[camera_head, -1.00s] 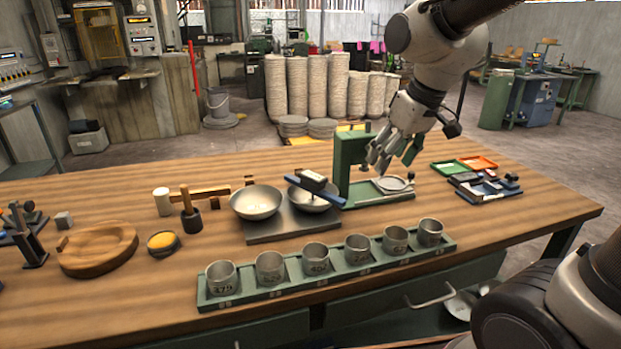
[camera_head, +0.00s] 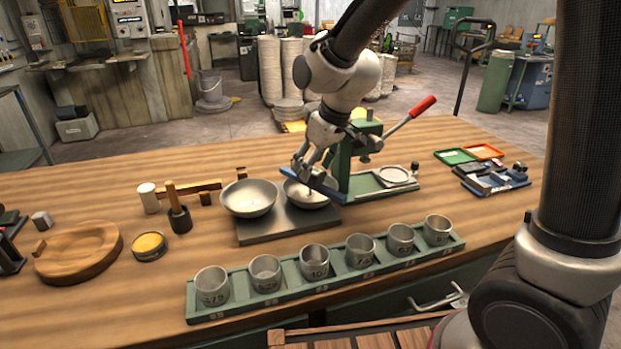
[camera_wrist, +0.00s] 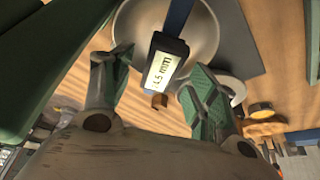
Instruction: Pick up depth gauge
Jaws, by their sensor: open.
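The depth gauge (camera_head: 322,185) is a blue bar with a dark display box, lying across the right-hand metal bowl (camera_head: 301,199). In the wrist view, the gauge (camera_wrist: 163,62) shows a lit readout of about 4.5 mm, with the bowl (camera_wrist: 211,35) beneath it. My gripper (camera_head: 308,168) is low over that bowl and partly hides the display in the head view. In the wrist view, my gripper (camera_wrist: 155,75) is open, its green-padded fingers apart on either side of the display box. I see no clear contact with it.
A green press (camera_head: 344,165) with a red-handled lever (camera_head: 421,106) stands close right of the gripper. The left bowl (camera_head: 248,203) sits beside it on a grey plate. A green rack (camera_head: 205,317) of several metal cups lies in front.

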